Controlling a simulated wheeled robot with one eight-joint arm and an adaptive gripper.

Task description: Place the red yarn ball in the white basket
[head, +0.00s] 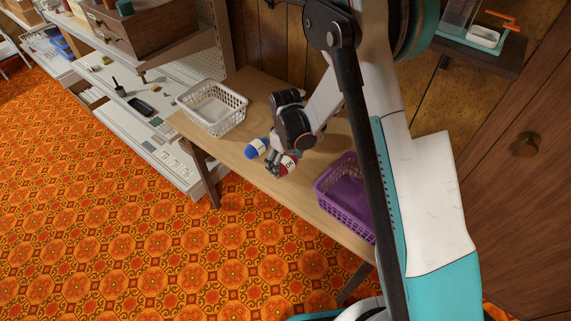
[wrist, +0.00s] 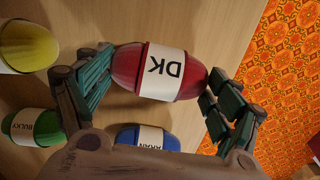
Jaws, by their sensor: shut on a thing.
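The red yarn ball (wrist: 128,66) with a white band reading DK lies between the two green-padded fingers of my gripper (wrist: 160,72), which is shut on it. In the head view the red ball (head: 288,164) shows at my gripper (head: 277,164), over the front edge area of the wooden table. Whether it touches the table I cannot tell. The white basket (head: 212,125) stands upright on the table to the left of my gripper, with no ball seen in it.
A blue yarn ball (head: 256,148) is close beside my gripper. The wrist view shows a yellow ball (wrist: 28,46) and a green ball (wrist: 36,124) on the table. A purple basket (head: 340,198) stands to the right.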

